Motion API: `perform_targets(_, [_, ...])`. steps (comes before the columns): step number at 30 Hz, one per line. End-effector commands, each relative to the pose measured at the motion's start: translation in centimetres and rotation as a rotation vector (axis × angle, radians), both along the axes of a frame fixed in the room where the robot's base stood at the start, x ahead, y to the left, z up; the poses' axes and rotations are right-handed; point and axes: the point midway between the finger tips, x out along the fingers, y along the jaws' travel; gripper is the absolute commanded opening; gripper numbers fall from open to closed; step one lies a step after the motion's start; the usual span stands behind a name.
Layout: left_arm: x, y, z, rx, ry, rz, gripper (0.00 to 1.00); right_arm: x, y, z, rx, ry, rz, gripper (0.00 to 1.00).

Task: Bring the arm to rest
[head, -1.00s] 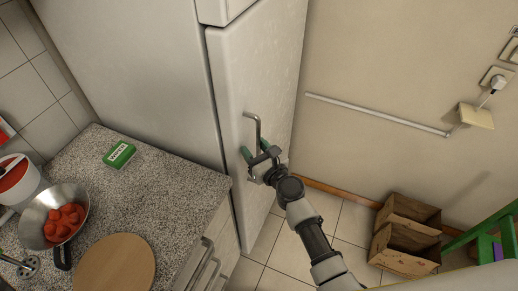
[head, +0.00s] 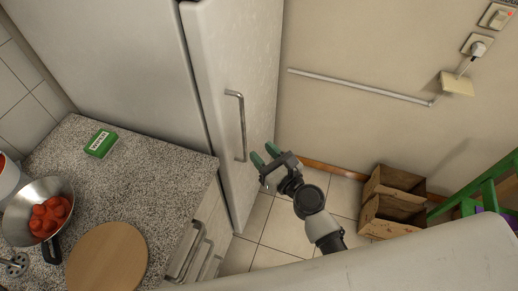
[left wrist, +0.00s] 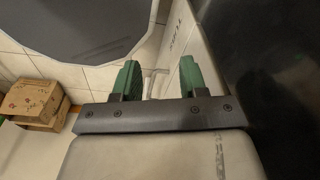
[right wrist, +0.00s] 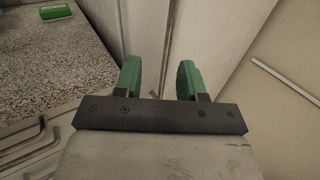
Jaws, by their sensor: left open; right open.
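My right gripper (head: 264,157) is in the middle of the head view, just right of the fridge handle (head: 240,125) and apart from it. It is open and empty. My left gripper does not show in the head view. In the left wrist view its green fingers (left wrist: 160,78) are apart and empty, with a metal handle (left wrist: 152,80) visible beyond the gap. The white fridge door (head: 240,70) looks shut.
A granite counter (head: 150,170) at left bears a green box (head: 101,143), a pan (head: 22,215) of red pieces and a round board (head: 107,258). Drawer handles (head: 190,250) stick out at its front. Wooden crates (head: 393,216) and a green stool (head: 480,195) stand at right. Tiled floor (head: 285,225) between is clear.

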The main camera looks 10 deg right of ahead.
Motion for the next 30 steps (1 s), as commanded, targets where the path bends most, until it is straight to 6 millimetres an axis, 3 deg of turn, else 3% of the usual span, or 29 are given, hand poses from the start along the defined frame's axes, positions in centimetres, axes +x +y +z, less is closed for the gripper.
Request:
perform_targets(12, [0.1, 0.0, 0.0, 0.000, -0.001, 0.000, 0.43, 0.1, 0.0, -0.1, -0.004, 0.000, -0.001, 0.40])
perform_targets(16, [0.1, -0.1, -0.1, 0.000, -0.002, 0.000, 0.43, -0.1, -0.1, -2.3, -0.098, 0.011, 0.000, 0.40])
perform_targets(20, [0.1, -0.1, -0.4, -0.001, -0.002, 0.000, 0.43, -1.2, -0.4, -8.9, -0.388, 0.039, 0.029, 0.40])
perform_targets(23, [0.1, -0.1, -0.7, -0.001, -0.002, 0.000, 0.43, -3.1, -1.1, -15.6, -0.703, 0.056, 0.105, 0.40])
perform_targets(26, [0.1, -0.1, -1.0, -0.001, -0.002, 0.000, 0.43, -5.9, -2.1, -22.0, -1.015, 0.060, 0.229, 0.40])
perform_targets(30, [0.1, -0.1, -1.3, -0.001, -0.002, 0.000, 0.43, -11.2, -4.0, -30.2, -1.418, 0.031, 0.482, 0.40])
